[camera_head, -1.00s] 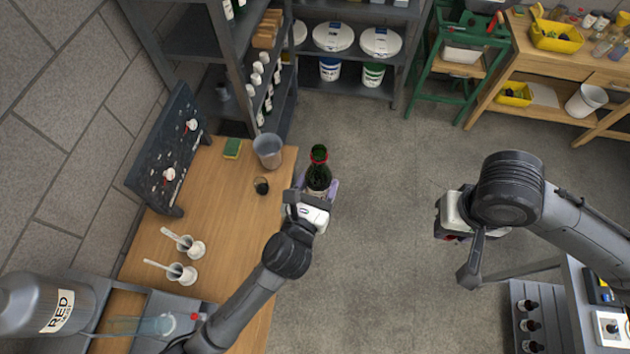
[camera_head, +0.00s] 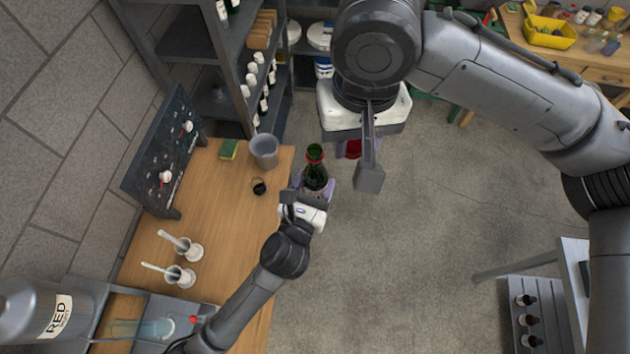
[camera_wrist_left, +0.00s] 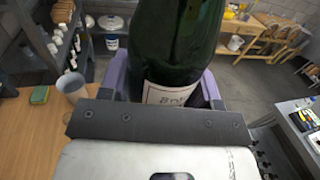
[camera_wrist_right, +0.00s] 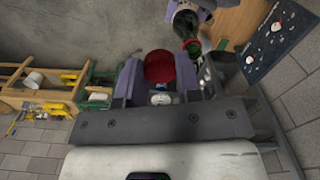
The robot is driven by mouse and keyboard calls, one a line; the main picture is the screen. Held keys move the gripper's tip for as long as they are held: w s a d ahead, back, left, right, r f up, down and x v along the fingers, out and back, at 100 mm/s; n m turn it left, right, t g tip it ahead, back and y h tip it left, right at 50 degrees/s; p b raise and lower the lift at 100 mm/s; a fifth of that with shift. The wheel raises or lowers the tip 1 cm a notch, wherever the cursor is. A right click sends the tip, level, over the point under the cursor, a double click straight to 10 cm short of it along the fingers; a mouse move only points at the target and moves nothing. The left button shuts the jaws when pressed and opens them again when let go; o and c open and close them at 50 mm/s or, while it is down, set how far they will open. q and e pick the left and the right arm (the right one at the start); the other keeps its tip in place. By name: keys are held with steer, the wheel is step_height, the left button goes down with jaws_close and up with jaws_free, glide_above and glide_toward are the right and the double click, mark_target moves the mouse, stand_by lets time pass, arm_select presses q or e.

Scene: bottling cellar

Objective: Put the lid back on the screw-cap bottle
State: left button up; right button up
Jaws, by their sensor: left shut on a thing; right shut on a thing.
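The screw-cap bottle (camera_head: 315,176) is dark green glass with a red ring at its open neck. My left gripper (camera_head: 306,196) is shut on its body and holds it upright beside the bench edge; the bottle also fills the left wrist view (camera_wrist_left: 175,50). My right gripper (camera_head: 354,152) is shut on the red lid (camera_head: 353,149), to the right of the bottle and apart from it. In the right wrist view the lid (camera_wrist_right: 159,66) sits between the purple fingers, with the bottle (camera_wrist_right: 186,28) beyond.
The wooden bench (camera_head: 225,220) carries a grey cup (camera_head: 264,150), a small black item (camera_head: 259,186), a sponge (camera_head: 229,149) and two white vessels with handles. A shelf rack (camera_head: 240,60) stands behind. Open floor lies right of the bottle.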

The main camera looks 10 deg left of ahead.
mark_target(315, 145)
steer(key=w+a+n, duration=0.3)
steer(key=a+n, duration=0.1)
steer(key=a, duration=0.2)
steer(key=shift+w+f, duration=0.35)
steer(key=shift+w, duration=0.05)
steer(key=shift+f, duration=0.2)
steer(key=shift+f, duration=1.85)
steer(key=shift+s, duration=0.1)
steer(key=shift+f, duration=0.9)
steer(key=shift+f, duration=0.55)
